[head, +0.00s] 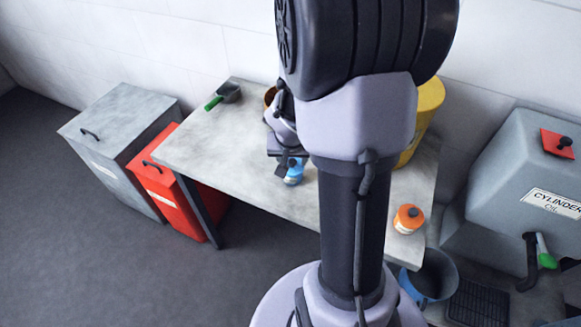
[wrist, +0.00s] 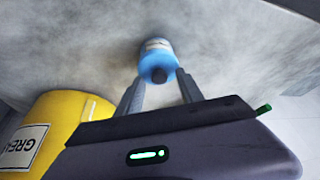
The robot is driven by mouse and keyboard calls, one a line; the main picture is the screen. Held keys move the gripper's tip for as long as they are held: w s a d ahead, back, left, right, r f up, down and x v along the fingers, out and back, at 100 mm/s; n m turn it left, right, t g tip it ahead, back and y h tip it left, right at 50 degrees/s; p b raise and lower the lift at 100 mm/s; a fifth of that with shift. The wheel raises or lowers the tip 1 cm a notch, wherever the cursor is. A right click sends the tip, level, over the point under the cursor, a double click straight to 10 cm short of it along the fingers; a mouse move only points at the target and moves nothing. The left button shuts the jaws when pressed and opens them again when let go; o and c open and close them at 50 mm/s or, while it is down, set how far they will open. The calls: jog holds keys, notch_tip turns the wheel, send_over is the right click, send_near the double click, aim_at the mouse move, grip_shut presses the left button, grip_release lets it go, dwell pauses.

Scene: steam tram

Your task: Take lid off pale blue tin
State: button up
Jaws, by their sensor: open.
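The pale blue tin (head: 293,172) stands on the grey table, partly hidden behind my arm in the head view. In the wrist view the tin (wrist: 157,45) shows a pale band and a blue lid (wrist: 154,64) with a dark knob (wrist: 159,75) on top. My gripper (wrist: 160,84) is open, with one finger on each side of the knob and lid. I cannot tell whether the fingers touch the lid. In the head view my gripper (head: 290,160) is just at the tin, mostly hidden by my arm.
The grey table (head: 200,145) holds a green-handled scoop (head: 225,95), a yellow grease drum (head: 428,105) and an orange-lidded tin (head: 408,218). The drum also stands close beside my gripper in the wrist view (wrist: 70,120). A blue bucket (head: 432,275) stands below the table's right end.

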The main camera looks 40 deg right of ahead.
jog(key=shift+r, duration=0.2)
jog(key=shift+c, duration=0.9)
grip_shut()
